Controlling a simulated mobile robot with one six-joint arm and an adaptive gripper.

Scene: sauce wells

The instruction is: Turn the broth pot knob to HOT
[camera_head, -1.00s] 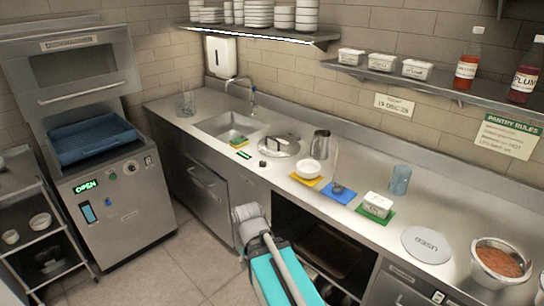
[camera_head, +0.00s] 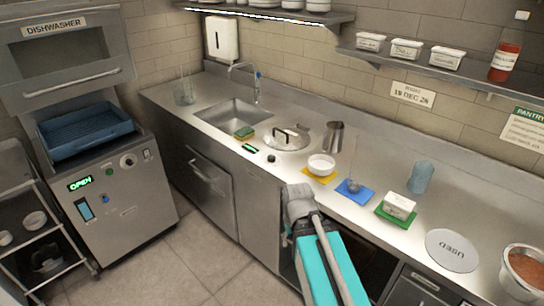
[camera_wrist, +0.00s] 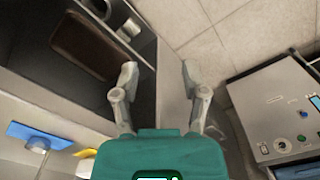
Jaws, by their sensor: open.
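The broth pot is set into the counter, with a round metal lid (camera_head: 287,139) on it. Its small dark knob (camera_head: 271,158) sits on the counter just in front of the lid. A small display with green marks (camera_head: 249,148) lies left of the knob; I cannot read it or the knob's setting. My arm reaches up to the counter's front edge in the head view, right of the knob, and my fingertips cannot be made out there. In the wrist view my gripper (camera_wrist: 160,73) is open and empty, above the floor beside the open lower shelf. The knob is not in the wrist view.
A sponge (camera_head: 244,133) lies by the sink (camera_head: 233,113). A metal pitcher (camera_head: 333,138) and a white bowl (camera_head: 321,165) on a yellow mat stand right of the pot. The dishwasher (camera_head: 120,190) is at left. An open shelf (camera_wrist: 90,60) holds a brown tray.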

